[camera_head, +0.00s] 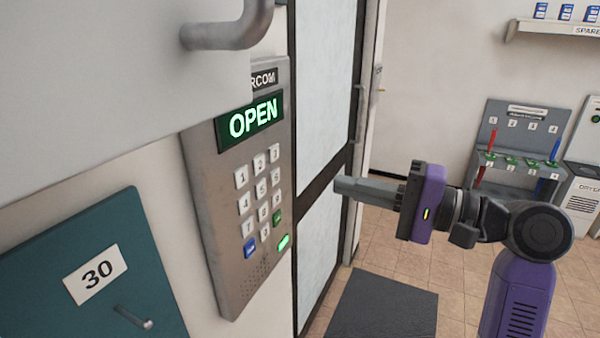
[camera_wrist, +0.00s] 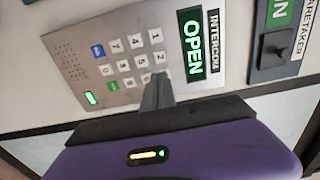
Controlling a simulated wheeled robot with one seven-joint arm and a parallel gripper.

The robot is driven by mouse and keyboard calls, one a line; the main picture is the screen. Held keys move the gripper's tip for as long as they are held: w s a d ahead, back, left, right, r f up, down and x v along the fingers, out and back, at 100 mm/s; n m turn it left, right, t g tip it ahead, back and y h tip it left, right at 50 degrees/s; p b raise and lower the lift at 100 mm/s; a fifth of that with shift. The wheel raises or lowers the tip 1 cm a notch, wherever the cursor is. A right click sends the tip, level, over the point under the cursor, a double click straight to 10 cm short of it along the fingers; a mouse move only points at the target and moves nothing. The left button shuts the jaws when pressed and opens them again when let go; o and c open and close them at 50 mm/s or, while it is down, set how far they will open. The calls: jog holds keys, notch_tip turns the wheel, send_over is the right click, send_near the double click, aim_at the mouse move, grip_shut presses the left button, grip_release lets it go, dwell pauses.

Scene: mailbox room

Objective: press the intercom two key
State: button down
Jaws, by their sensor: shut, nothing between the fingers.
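The grey intercom panel (camera_head: 205,190) hangs on the wall at left in the head view, with a green "OPEN" display (camera_head: 253,119) above its keypad. Its two key (camera_head: 259,164) is in the top row, between the one key and the three key. In the wrist view the panel (camera_wrist: 72,58) appears turned sideways, and the two key (camera_wrist: 159,57) shows just beyond my fingertips. My gripper (camera_head: 338,185) is shut and empty, pointing left toward the panel and apart from it in the head view. In the wrist view its fingers (camera_wrist: 158,78) cover the three key's area.
A grey door handle (camera_head: 228,32) juts out above the panel. A teal mailbox door numbered 30 (camera_head: 100,285) is at lower left. A framed door (camera_head: 325,80) stands behind the panel. A caretaker plate (camera_wrist: 275,50) is beside the intercom in the wrist view.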

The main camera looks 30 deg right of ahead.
aim_at(260, 165)
jog(key=p+x, duration=0.3)
jog(key=x, duration=1)
jog(key=shift+w+a, duration=0.2)
jog(key=shift+w, duration=0.1)
